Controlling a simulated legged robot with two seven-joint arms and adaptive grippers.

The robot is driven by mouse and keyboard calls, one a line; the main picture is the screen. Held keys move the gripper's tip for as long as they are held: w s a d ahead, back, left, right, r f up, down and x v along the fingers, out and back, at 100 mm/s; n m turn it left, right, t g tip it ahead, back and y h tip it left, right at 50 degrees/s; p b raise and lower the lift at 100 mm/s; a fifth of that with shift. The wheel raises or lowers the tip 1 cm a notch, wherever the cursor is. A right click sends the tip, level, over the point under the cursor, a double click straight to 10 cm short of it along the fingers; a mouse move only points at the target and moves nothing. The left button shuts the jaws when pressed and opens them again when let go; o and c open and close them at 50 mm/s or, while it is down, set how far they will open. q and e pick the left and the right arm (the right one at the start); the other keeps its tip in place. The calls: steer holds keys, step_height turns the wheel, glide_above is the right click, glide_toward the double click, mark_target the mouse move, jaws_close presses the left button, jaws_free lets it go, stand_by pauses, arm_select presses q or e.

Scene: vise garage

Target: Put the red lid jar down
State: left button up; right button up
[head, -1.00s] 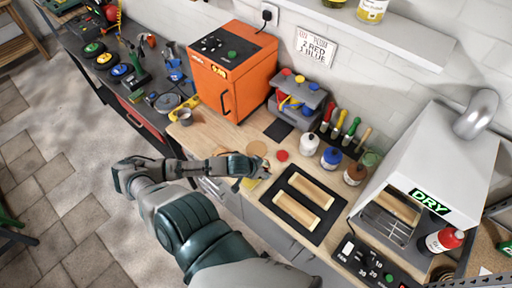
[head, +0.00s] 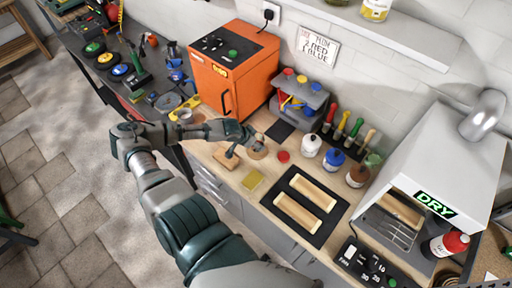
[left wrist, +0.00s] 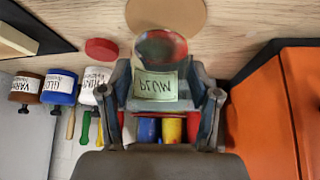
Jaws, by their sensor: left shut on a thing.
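The jar (left wrist: 160,50) shows in the left wrist view as a round vessel with red and blue in it and a pale label reading PLUM. The disc also shows in the wrist view (left wrist: 165,12), just beyond the jar. I cannot tell whether the jar touches the bench. The red lid (head: 283,156) lies apart on the bench, right of the gripper. My right gripper is not in view.
White (head: 312,145), blue-labelled (head: 332,159) and brown (head: 357,175) bottles stand right. An orange oven (head: 232,75) stands behind left. A black mat (head: 318,227) holds two wooden pieces.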

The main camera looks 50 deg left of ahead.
arm_select(q)
steer(key=shift+w+a, duration=0.35)
steer(key=f, duration=0.3)
steer(key=shift+d+f+b, duration=0.2)
steer(key=shift+b, duration=0.1)
steer(key=o, duration=1.4)
steer(key=shift+a, duration=0.1)
steer(key=shift+s, duration=0.1)
steer(key=p+v, duration=0.6)
steer(key=v, duration=0.6)
steer(key=shift+p, duration=0.4)
